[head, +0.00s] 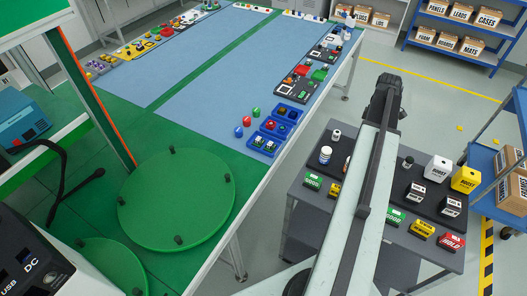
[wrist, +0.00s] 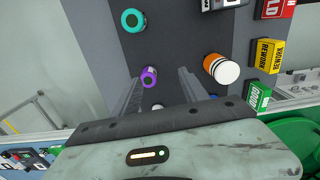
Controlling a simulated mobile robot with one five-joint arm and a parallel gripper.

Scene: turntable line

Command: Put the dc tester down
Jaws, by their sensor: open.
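My gripper (wrist: 163,76) is open, its two fingers apart over a dark surface in the wrist view. A small purple-topped cylinder (wrist: 149,76) shows between the fingers, with no visible grip on it. In the head view my gripper (head: 384,100) is dark, and its fingers cannot be made out. The only DC lettering I see is on a black panel (head: 20,272) at the lower left, also marked USB. I cannot tell whether any small piece is the dc tester.
A teal-topped cylinder (wrist: 133,20) and an orange bottle with a white cap (wrist: 222,68) stand near the fingers. The grey table (head: 300,214) also holds label blocks and boxes. A green turntable disc (head: 176,207) lies at left; blue bins (head: 264,143) stand near the bench edge.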

